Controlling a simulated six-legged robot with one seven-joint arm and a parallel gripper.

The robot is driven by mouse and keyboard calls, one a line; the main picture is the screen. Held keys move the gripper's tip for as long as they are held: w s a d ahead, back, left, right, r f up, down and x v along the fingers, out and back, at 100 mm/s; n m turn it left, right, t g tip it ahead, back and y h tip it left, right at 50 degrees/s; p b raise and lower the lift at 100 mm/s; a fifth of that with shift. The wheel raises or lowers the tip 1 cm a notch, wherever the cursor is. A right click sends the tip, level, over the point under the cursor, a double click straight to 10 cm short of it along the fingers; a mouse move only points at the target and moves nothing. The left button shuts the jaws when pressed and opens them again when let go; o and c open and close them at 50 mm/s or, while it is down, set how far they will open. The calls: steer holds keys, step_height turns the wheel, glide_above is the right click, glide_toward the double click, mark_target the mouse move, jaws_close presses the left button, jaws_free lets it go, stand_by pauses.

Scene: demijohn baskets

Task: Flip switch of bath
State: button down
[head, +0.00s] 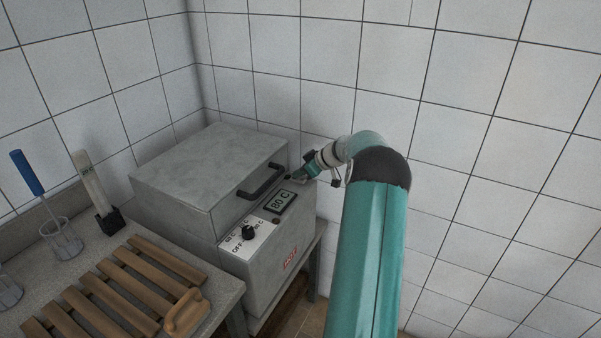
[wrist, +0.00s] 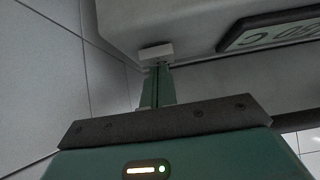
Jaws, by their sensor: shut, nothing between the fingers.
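The bath (head: 225,165) is a grey box with a closed lid and a black handle (head: 262,182). Its sloped front panel has an 80 C display (head: 281,201), a black dial knob (head: 248,232) and a red label. My gripper (head: 291,177) is shut and empty, at the right end of the panel beyond the display. In the wrist view, my gripper's narrow shut fingers (wrist: 157,85) reach the underside of a grey edge, with the display (wrist: 275,32) upside down at right. A small pale block (wrist: 156,52) is at their tips; I cannot tell what it is. The switch is not clearly visible.
A wooden slatted rack (head: 120,285) lies on the counter at left. A glass beaker (head: 62,238) with a blue-handled tool and a tall clear holder in a black base (head: 108,220) stand behind it. Tiled walls (head: 290,60) close off the back and right.

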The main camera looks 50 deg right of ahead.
steer(key=shift+w+a+r, duration=0.1)
steer(key=shift+w+a, duration=0.1)
steer(key=shift+w, duration=0.55)
steer(key=shift+r, duration=0.1)
